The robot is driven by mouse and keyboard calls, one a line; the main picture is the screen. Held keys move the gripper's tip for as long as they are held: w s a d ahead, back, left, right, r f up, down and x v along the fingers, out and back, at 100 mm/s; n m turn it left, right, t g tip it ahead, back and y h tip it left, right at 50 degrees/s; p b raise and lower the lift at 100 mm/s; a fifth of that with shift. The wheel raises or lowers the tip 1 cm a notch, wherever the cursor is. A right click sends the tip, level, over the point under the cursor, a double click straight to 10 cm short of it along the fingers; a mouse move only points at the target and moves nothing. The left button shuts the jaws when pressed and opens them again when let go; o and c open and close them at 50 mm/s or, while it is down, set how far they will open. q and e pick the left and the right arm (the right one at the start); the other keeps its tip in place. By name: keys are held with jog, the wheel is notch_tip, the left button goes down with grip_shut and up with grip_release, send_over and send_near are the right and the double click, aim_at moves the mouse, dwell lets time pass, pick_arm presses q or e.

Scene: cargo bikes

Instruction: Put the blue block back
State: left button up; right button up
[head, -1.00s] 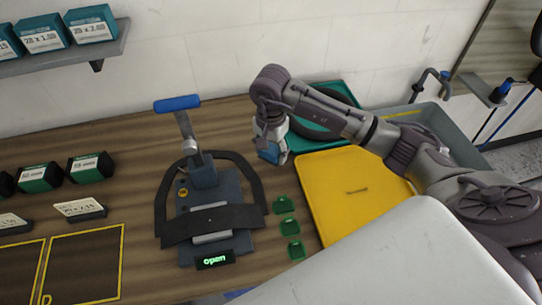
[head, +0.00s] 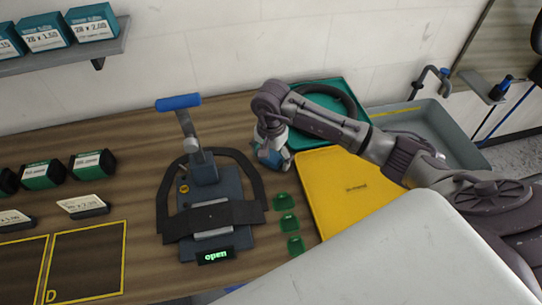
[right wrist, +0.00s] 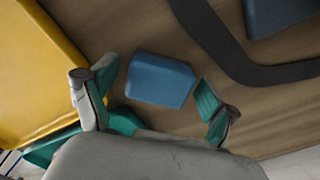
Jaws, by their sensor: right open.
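The blue block (right wrist: 160,80) lies on the wooden bench in the right wrist view, between the two spread fingers of my right gripper (right wrist: 156,86). A gap shows between the block and the right finger. In the head view my right gripper (head: 271,150) is low over the bench, between the clamp device and the teal tray, and largely hides the block (head: 269,159). The gripper is open, with nothing held. My left gripper is not in view.
A clamp device (head: 205,178) with a blue handle, black strap and "open" display stands left. A yellow tray (head: 345,190), teal tray (head: 300,139) and several green pieces (head: 288,223) are near. Yellow-outlined areas (head: 85,265) lie front left.

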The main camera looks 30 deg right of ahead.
aim_at(271, 155)
jog(key=shift+r, duration=0.1)
jog(key=shift+r, duration=0.2)
notch_tip(271, 155, up, 12)
jog(key=b, duration=0.3)
jog(key=shift+f, duration=0.1)
